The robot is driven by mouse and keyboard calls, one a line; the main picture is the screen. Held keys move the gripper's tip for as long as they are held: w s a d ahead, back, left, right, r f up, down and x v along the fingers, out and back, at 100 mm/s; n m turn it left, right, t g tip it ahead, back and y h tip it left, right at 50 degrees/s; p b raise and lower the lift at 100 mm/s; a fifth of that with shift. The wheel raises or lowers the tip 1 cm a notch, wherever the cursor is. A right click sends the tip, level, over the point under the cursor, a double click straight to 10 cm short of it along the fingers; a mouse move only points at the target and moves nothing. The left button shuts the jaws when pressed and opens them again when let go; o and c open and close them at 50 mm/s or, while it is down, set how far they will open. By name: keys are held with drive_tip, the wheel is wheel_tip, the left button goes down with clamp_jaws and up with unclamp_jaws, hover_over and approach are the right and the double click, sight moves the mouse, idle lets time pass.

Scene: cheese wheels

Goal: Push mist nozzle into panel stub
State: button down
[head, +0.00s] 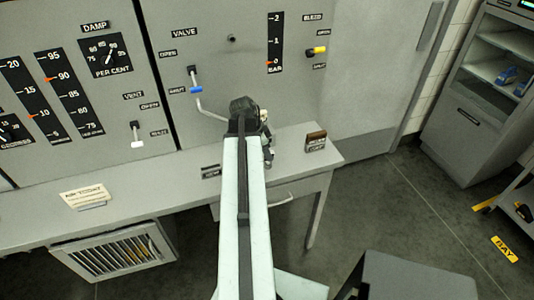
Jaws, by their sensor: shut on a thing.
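My gripper (265,138) is at the far end of my pale arm, in front of the grey panel (220,75) and above the shelf. It is shut, and the arm end hides most of it and what it holds. A small tan bit at its upper right may be part of the mist nozzle (264,114). I cannot make out the nozzle's shape or tilt. A thin pipe (208,112) runs down from the blue-handled valve (196,90) and goes behind the gripper. The panel stub cannot be picked out for sure; the pipe's end is hidden.
The grey shelf (130,197) runs below the panel, with a paper card (86,195) at left and a small brown-topped block (316,141) at right. A yellow-handled bleed valve (317,51) juts out at upper right. The floor (400,215) at right is partly clear.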

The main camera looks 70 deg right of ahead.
drive_tip(key=shift+f+b, duration=0.75)
drive_tip(key=shift+f, duration=0.1)
drive_tip(key=c, duration=1.2)
unclamp_jaws()
drive_tip(key=shift+r, duration=0.1)
drive_tip(key=p+v, duration=0.7)
drive_tip(key=shift+r, duration=0.3)
drive_tip(key=shift+w, duration=0.1)
